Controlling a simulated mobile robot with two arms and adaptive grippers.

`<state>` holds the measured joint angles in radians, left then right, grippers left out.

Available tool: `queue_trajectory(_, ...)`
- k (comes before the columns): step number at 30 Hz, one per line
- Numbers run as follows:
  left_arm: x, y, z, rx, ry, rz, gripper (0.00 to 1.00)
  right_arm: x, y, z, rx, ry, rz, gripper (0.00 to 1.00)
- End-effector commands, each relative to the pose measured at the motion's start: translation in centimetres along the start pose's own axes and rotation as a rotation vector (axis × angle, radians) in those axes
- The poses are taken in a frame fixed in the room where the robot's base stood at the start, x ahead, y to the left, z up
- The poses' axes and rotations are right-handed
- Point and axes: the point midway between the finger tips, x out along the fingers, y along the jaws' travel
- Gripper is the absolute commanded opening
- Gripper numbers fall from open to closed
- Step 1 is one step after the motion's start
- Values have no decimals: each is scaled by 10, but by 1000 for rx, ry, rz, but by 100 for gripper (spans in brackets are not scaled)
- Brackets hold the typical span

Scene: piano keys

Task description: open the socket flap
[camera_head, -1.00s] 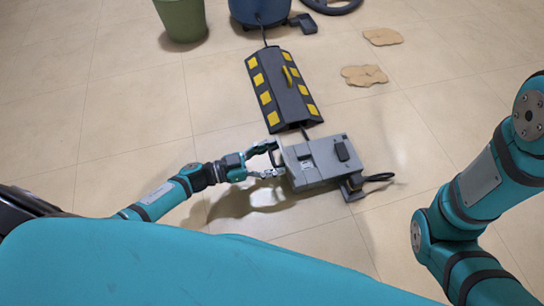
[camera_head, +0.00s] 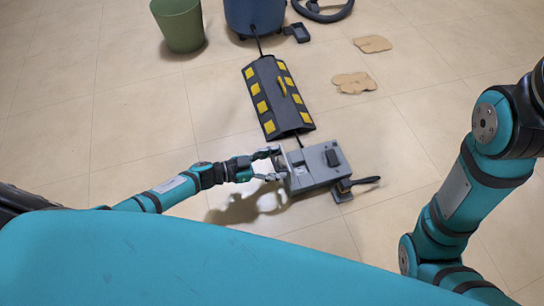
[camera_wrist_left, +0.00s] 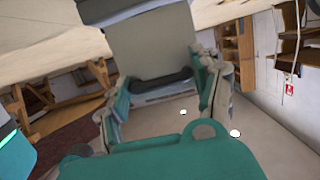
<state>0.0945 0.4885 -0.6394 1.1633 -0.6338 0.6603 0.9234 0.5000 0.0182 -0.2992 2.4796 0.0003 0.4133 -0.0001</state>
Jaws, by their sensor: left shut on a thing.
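A grey socket box (camera_head: 322,168) lies on the floor in the head view, with a dark switch or cover on top. My left gripper (camera_head: 272,166) is at the box's left end, its fingers on either side of the flap there. It is shut on this flap, though the fingers and shadow hide most of it in the head view. In the left wrist view a flat grey panel (camera_wrist_left: 150,50) with a dark edge bar lies beyond and between the fingers (camera_wrist_left: 168,100); I cannot tell whether it is the flap or the box. My right gripper is out of view.
A dark ramp with yellow patches (camera_head: 279,98) lies behind the box, a cable running to it. A dark plug with a handle (camera_head: 355,187) is at the box's right. A green bin (camera_head: 178,24), a blue container (camera_head: 252,14) and tan patches (camera_head: 354,83) lie farther back. Floor on the left is clear.

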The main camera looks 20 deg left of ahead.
Motion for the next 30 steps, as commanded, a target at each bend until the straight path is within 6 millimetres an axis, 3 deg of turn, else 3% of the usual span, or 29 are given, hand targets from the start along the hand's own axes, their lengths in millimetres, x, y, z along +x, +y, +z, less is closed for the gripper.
queue_trajectory(1, 4, -4, -7, 1, 8, -8, 7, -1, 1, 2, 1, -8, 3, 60)
queue_trajectory(11, 6, -6, -7, 2, 13, -10, 7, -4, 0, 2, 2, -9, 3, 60)
queue_trajectory(12, 6, -6, -7, 2, 14, -10, 69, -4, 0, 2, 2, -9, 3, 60)
queue_trajectory(14, 6, -6, -7, 2, 13, -9, 76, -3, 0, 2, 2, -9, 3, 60)
queue_trajectory(23, 3, -3, -5, 1, 10, -4, 77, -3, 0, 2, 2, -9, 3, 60)
queue_trajectory(30, -32, -2, -3, 1, 7, -3, 77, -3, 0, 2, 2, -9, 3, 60)
